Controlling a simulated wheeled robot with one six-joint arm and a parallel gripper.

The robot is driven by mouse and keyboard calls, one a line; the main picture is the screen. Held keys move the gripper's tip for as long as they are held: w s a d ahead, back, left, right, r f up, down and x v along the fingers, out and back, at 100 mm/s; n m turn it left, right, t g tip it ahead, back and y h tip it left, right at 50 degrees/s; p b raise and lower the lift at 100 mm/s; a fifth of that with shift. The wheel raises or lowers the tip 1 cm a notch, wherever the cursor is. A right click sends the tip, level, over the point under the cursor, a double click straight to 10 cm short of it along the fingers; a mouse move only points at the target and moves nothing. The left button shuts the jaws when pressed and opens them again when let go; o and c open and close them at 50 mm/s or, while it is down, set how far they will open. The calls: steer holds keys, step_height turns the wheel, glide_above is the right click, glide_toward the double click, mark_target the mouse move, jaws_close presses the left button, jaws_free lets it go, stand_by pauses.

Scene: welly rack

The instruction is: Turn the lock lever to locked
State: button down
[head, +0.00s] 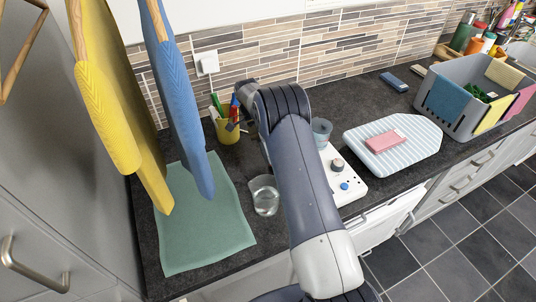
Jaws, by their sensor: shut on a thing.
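A white panel (352,187) lies on the dark worktop, partly hidden behind my arm. On its visible part are a dark round knob (337,165) and a blue button (344,186). I cannot make out a lock lever, and the panel's left part is covered by my arm. My arm rises from the bottom of the picture and bends near the yellow cup. My gripper is hidden behind the arm, so its fingers and anything between them do not show.
A glass (265,195) and a green cloth (204,222) are left of my arm. A yellow pen cup (227,131) stands behind. A striped board (418,140) bears a pink sponge (385,141). A grey crate (447,117) is right. Yellow (105,110) and blue (182,100) hanging things are near left.

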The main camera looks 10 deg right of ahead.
steer(key=c, duration=1.2)
jaws_free()
steer(key=shift+c, duration=0.2)
